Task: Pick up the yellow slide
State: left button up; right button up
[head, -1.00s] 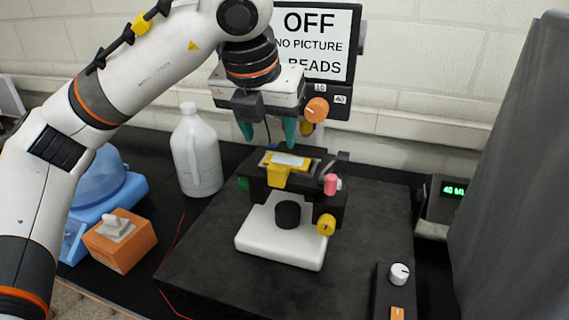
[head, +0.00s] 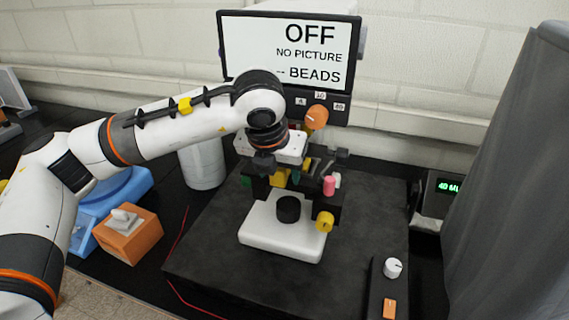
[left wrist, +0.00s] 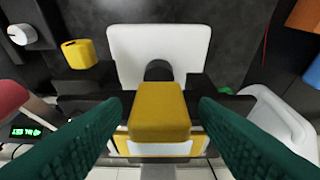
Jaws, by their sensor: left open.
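The yellow slide (head: 279,178) sits on the black stage of the microscope (head: 280,240), mostly hidden under my left gripper (head: 284,171) in the head view. In the left wrist view the slide's yellow block (left wrist: 160,110) lies between the two green fingers, with a white and yellow part below it. The fingers are open, one on each side, with a gap showing to the block on both sides. My right gripper is in neither view.
A monitor reading OFF (head: 290,45) stands behind the microscope. A pink knob (head: 329,186) and a yellow knob (head: 325,222) are on its right side. A white jug (head: 203,165) and an orange box (head: 127,234) stand left. A grey curtain (head: 510,180) hangs right.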

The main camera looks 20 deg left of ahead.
pick_arm(q)
jog(key=c, duration=1.1)
jog(key=shift+o, duration=0.2)
jog(key=shift+r, duration=0.1)
